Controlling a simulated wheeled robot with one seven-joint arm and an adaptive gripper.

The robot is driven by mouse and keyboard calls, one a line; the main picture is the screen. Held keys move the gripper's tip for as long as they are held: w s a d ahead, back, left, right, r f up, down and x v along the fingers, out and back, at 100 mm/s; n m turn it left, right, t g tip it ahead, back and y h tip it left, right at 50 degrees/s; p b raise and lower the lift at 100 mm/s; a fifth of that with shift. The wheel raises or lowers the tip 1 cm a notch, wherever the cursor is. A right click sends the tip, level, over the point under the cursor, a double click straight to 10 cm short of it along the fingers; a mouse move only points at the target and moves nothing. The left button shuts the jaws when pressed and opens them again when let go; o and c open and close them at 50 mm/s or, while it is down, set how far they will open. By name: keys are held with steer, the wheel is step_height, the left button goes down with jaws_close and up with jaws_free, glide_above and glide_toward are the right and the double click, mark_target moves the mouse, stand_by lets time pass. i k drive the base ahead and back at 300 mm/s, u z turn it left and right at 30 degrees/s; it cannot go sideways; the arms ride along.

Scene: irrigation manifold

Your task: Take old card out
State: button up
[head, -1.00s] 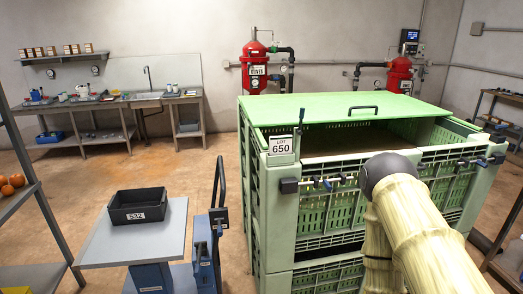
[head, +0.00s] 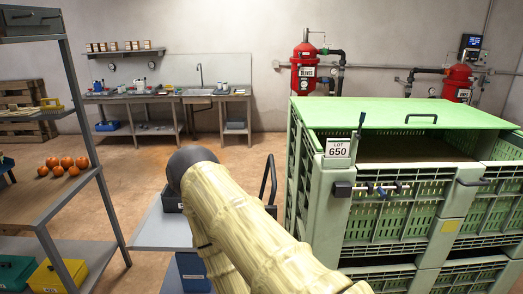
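A white card reading "LOT 650" (head: 338,149) sits upright in a pale green holder (head: 336,163) at the upper left front corner of a big green slatted crate (head: 395,215). My gripper is not in view. Only my pale arm with its dark round joint shows, at the lower middle, left of the crate and apart from the card in the picture. The card is unobstructed.
A green lid (head: 405,113) lies over the crate's back part. A trolley (head: 158,232) with a dark bin (head: 171,201) is mostly hidden behind my arm. A shelf rack (head: 75,130) with pumpkins stands left. Floor between rack and trolley is clear.

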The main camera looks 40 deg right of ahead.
mark_target(336, 148)
steer(key=u, duration=0.65)
steer(key=i, duration=2)
steer(key=z, duration=3.05)
